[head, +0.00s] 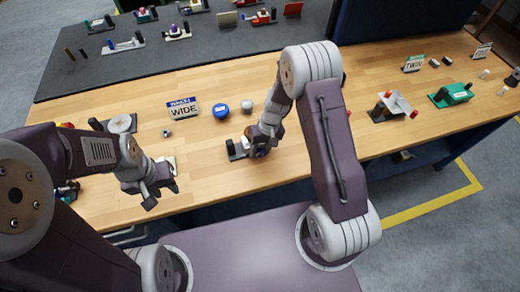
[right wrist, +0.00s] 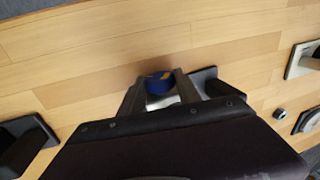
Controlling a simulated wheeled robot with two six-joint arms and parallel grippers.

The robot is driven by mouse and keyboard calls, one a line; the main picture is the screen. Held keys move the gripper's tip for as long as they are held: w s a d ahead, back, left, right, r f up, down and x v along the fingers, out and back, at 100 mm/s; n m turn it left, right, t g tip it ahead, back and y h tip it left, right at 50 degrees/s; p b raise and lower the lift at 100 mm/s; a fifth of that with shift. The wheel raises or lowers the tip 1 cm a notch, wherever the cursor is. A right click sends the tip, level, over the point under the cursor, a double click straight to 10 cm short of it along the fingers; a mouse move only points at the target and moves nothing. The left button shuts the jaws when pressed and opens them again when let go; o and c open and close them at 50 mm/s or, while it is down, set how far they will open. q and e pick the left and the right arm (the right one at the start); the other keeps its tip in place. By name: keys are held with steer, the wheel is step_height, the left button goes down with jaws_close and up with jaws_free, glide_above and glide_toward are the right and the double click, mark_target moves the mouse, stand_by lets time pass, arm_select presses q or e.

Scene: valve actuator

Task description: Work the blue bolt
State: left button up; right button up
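The blue bolt (right wrist: 159,83), with a yellow patch on it, shows between the two fingers of my right gripper (right wrist: 160,90) in the right wrist view. It fills the gap, but I cannot tell whether the fingers press on it. A pale part sits just below it. In the head view my right gripper (head: 260,149) is down at a small device with a dark base (head: 236,151), and it hides most of that device. My left gripper (head: 163,194) is open and empty near the table's front edge, away from the device.
On the wooden table (head: 215,180) stand a WIDE sign (head: 184,107), a blue round knob (head: 221,109) and a grey knob (head: 246,107). A metal bracket device (head: 392,106) and a green device (head: 452,94) are at the right. Wood in front of the device is clear.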

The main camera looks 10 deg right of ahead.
jaws_close()
steer(key=h+p, duration=0.1)
steer(key=p, duration=0.2)
steer(key=r+h+p, duration=0.1)
steer(key=p, duration=0.2)
steer(key=shift+a, duration=0.2)
steer(key=shift+f+h+p, duration=0.25)
steer(key=shift+h+p, duration=0.05)
steer(key=shift+a+f+h, duration=0.15)
steer(key=shift+f+h, duration=0.1)
steer(key=shift+h, duration=0.05)
steer(key=shift+f+h+b, duration=0.15)
steer(key=shift+h+b, duration=0.15)
steer(key=shift+b, duration=0.2)
steer(key=shift+a+f+h+b, duration=0.15)
steer(key=shift+h+b, duration=0.35)
steer(key=shift+b, duration=0.5)
steer(key=shift+r+h+b, duration=0.25)
steer(key=shift+h+b, duration=0.25)
steer(key=shift+b, duration=0.25)
